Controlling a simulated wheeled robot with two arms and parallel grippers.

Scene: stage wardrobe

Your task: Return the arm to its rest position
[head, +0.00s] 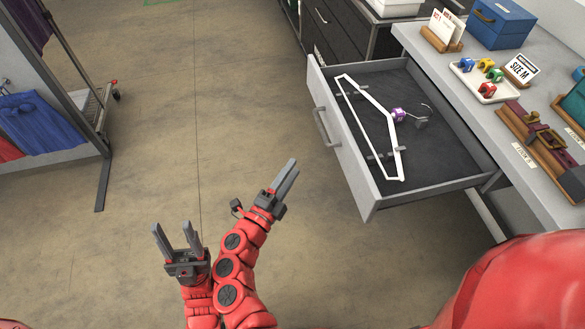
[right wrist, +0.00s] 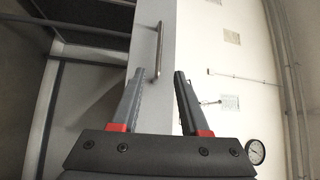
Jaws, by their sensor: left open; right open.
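My left gripper (head: 172,228) is in the lower left of the head view, open and empty above the bare floor. My right gripper (head: 291,167) is just to the right of it and further up, seen nearly edge-on, left of the open drawer and apart from it. In the right wrist view its fingers (right wrist: 158,74) are spread with nothing between them. The drawer's handle (right wrist: 159,50) shows beyond the fingertips there, not touched.
An open grey drawer (head: 359,187) juts out at the right, holding a white hanger (head: 393,140) with a purple piece (head: 398,115). The counter (head: 460,88) carries a blue box (head: 500,25) and a small tray (head: 488,98). A garment rack (head: 105,165) stands left. The floor between is clear.

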